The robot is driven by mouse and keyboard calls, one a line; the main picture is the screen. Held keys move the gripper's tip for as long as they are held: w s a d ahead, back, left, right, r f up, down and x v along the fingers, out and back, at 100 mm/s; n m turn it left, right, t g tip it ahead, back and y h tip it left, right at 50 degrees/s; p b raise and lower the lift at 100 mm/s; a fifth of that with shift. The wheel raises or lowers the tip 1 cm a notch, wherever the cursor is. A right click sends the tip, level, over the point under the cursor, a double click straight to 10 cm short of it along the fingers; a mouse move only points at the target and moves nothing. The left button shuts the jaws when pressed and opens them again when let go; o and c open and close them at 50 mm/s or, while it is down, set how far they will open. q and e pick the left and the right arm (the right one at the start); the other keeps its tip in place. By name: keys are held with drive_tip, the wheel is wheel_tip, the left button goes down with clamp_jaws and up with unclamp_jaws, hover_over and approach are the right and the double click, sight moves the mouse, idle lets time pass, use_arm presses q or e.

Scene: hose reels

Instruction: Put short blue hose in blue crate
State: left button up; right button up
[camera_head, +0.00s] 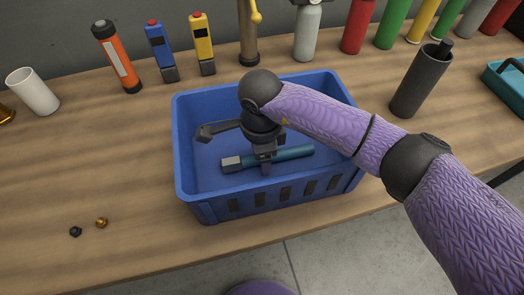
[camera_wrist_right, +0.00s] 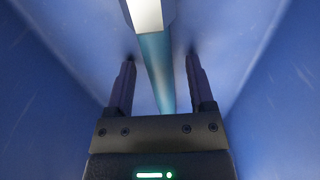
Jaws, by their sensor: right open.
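The blue crate (camera_head: 187,185) stands on the wooden table. The short blue hose (camera_head: 293,154), teal-blue with a silver-grey block-shaped end (camera_head: 231,163), lies inside it near the front wall. My right gripper (camera_head: 265,163) reaches down into the crate over the hose. In the right wrist view, its two fingers (camera_wrist_right: 160,72) are open, one on each side of the hose (camera_wrist_right: 157,65), with a gap on both sides. The silver end also shows there (camera_wrist_right: 146,14). My left gripper is not in view.
An orange flashlight (camera_head: 118,57), blue and yellow tools (camera_head: 203,45) and several bottles line the back. A dark cylinder (camera_head: 419,82) stands right of the crate. A white cup (camera_head: 33,92) and two small balls (camera_head: 101,222) are at left. The front-left table is mostly clear.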

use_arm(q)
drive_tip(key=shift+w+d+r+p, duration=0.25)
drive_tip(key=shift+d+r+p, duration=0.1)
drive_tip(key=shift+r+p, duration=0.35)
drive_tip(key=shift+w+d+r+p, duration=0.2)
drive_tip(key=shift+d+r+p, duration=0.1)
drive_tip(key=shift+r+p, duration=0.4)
use_arm(e)
wheel_tip(320, 180, up, 12)
drive_tip(key=shift+a+r, duration=0.15)
